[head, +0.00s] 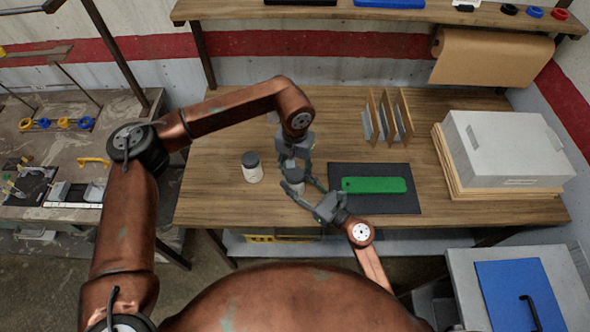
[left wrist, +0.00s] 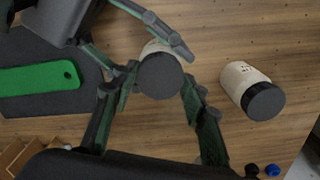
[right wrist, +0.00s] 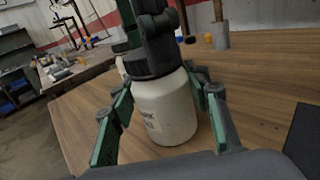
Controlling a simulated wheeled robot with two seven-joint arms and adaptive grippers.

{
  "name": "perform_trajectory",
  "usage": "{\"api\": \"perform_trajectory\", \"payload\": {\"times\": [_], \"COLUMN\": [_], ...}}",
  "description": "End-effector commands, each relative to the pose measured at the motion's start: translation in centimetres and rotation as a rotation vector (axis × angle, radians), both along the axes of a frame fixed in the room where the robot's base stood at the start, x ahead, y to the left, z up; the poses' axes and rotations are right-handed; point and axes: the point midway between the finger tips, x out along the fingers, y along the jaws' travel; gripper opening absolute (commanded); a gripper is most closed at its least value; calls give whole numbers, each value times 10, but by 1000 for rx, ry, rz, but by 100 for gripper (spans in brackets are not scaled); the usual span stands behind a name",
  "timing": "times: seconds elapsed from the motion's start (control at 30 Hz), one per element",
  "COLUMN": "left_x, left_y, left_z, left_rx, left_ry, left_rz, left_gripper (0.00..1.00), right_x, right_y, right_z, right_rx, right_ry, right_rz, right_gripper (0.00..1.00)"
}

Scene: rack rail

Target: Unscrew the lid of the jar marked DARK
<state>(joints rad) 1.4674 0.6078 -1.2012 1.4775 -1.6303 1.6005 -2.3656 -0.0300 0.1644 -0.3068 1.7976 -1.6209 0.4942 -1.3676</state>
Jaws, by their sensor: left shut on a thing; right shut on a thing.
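A cream jar (right wrist: 170,118) with a dark grey lid (left wrist: 160,75) stands upright on the wooden bench. Its label is partly readable in the right wrist view, with letters like "ARK". My right gripper (right wrist: 163,95) is shut around the jar's body from the near side. My left gripper (head: 295,168) comes from above and is shut on the lid, which appears still seated on the jar. In the head view the fingers hide much of this jar (head: 295,186). A second cream jar (head: 254,175), also dark-lidded, stands apart to its left; its marking is unreadable.
A black mat (head: 375,207) with a green plate (head: 373,185) lies just right of the held jar. Upright wooden dividers (head: 389,118) stand behind. A grey box (head: 505,145) on a wooden base is at the right. Bench left of the second jar is clear.

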Motion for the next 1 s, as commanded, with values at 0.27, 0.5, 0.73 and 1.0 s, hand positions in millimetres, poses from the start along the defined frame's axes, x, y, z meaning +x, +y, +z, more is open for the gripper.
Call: {"api": "perform_trajectory", "payload": {"times": [0.27,0.5,0.73,1.0], "left_x": [0,0,0,0], "left_y": [0,0,0,-1], "left_z": [0,1,1,2], "left_rx": [0,0,0,-2], "left_ry": [0,1,1,2], "left_rz": [425,916,1388,1942], "left_gripper": [11,11,11,11], "right_x": [0,0,0,0], "right_y": [0,0,0,0], "right_z": [0,0,0,0], "right_rx": [0,0,0,-1], "right_ry": [0,0,0,-1], "right_rz": [0,0,0,0], "right_gripper": [0,0,0,0]}}
